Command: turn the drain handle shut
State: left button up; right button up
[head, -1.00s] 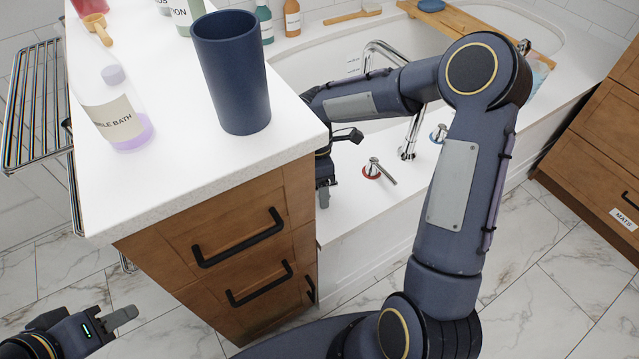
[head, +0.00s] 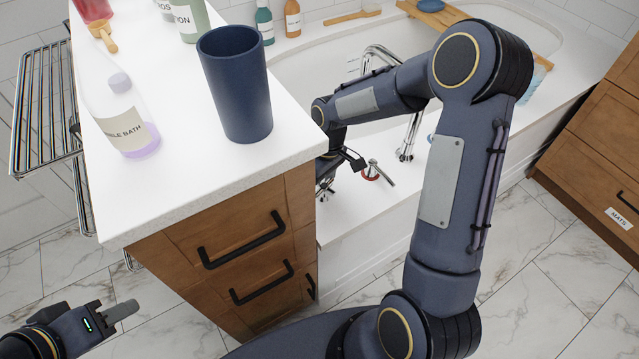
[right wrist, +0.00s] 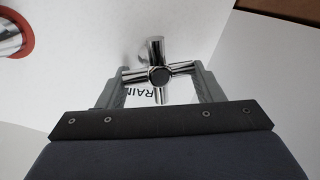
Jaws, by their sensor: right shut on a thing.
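The drain handle (right wrist: 160,75) is a chrome cross-shaped tap in the right wrist view, on a white ledge with a partly covered label ending in "RAIN". My right gripper (right wrist: 160,82) has one finger on each side of it and is shut on its two side arms. In the head view a bit of the chrome handle (head: 325,190) shows beside the cabinet corner, below my right wrist. The counter hides part of that gripper. My left gripper (head: 124,312) is low at the left, away from the handle; its jaw gap cannot be made out.
A red-ringed tap (head: 374,172) stands just right of my right gripper, with the chrome spout (head: 410,138) behind. The wooden cabinet (head: 235,245) and its white counter stand close on the left. A blue cup (head: 235,85) and a bath bottle (head: 125,125) are on the counter.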

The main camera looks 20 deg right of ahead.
jog(key=shift+w+d+m+t, duration=0.1)
jog(key=shift+m+t, duration=0.05)
jog(key=shift+m, duration=0.8)
jog(key=shift+d+m+t, duration=0.1)
jog(key=shift+m+t, duration=0.05)
jog(key=shift+m, duration=0.8)
jog(key=o, duration=0.9)
jog(key=shift+o, duration=0.2)
jog(key=r+p, duration=0.1)
jog(key=r, duration=0.2)
jog(key=d+r+p, duration=0.1)
jog(key=r, duration=0.3)
jog(key=shift+w+d, duration=0.1)
jog(key=shift+d, duration=0.1)
jog(key=shift+d+r, duration=0.1)
jog(key=shift+r, duration=0.25)
